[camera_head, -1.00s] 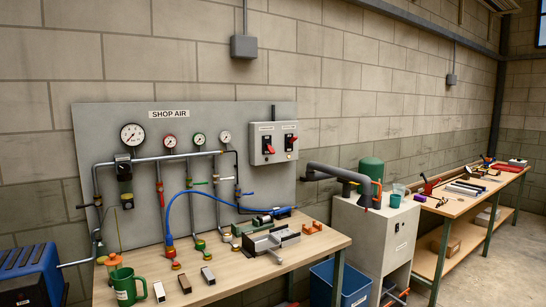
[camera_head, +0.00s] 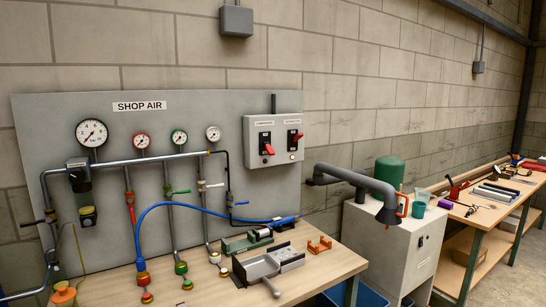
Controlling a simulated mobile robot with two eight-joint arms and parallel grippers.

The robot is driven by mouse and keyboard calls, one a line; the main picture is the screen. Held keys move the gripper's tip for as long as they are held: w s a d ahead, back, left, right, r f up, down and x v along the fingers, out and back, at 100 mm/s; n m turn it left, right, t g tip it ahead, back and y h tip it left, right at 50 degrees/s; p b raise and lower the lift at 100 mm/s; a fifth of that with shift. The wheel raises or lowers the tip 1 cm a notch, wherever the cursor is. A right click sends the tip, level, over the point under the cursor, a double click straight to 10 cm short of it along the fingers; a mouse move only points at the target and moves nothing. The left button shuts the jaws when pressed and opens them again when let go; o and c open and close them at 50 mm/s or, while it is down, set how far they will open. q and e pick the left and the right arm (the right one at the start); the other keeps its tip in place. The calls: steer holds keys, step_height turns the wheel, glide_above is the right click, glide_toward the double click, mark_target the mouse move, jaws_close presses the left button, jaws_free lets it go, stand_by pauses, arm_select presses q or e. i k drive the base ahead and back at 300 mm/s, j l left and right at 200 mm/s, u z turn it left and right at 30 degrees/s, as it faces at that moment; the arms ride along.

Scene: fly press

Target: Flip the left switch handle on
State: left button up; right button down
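A grey switch box (camera_head: 273,162) is mounted at the right end of the grey wall panel, with two red handles on black plates. The left switch handle (camera_head: 269,149) slants downward. The right switch handle (camera_head: 298,136) sits slightly higher in the picture and is turned more sideways. Small labels are above both handles, too small to read surely. A small round button or lamp is below each handle. Neither of my grippers is in view, and nothing covers the box.
The SHOP AIR panel (camera_head: 210,105) carries gauges, pipes and a blue hose (camera_head: 160,206). Below it, a wooden bench (camera_head: 318,272) holds a grey vise (camera_head: 268,264) and small parts. A grey cabinet (camera_head: 375,240) with a dark bent duct (camera_head: 355,178) stands right of the bench.

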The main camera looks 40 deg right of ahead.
mark_target(268, 149)
steer(key=i+l, duration=0.55)
steer(key=l, duration=0.3)
steer(key=i+l+u, duration=0.1)
steer(key=i+l, duration=0.2)
steer(key=l, duration=0.1)
